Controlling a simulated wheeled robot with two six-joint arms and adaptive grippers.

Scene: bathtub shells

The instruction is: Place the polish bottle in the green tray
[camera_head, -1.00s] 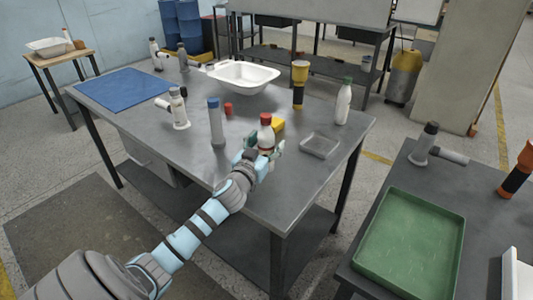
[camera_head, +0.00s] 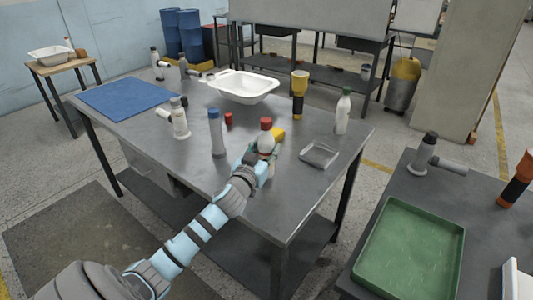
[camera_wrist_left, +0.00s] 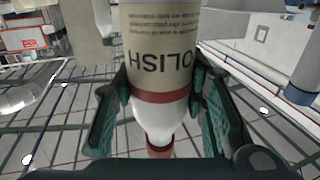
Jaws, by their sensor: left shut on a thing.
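The polish bottle (camera_head: 266,141) has a red cap and a pale body and appears upright near the front of the grey metal table. In the left wrist view it fills the middle, with a beige label reading POLISH upside down and a red band (camera_wrist_left: 160,97). My left gripper (camera_head: 262,160) is shut on the bottle, its dark green fingers (camera_wrist_left: 160,110) on either side of it. I cannot tell whether the bottle's base touches the table. The green tray (camera_head: 372,238) lies empty on the dark table at the lower right. My right gripper is not in view.
A white basin (camera_head: 243,87), a yellow-black flashlight (camera_head: 299,95) and a green-capped bottle (camera_head: 342,112) stand farther back. A floor gap separates the two tables.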

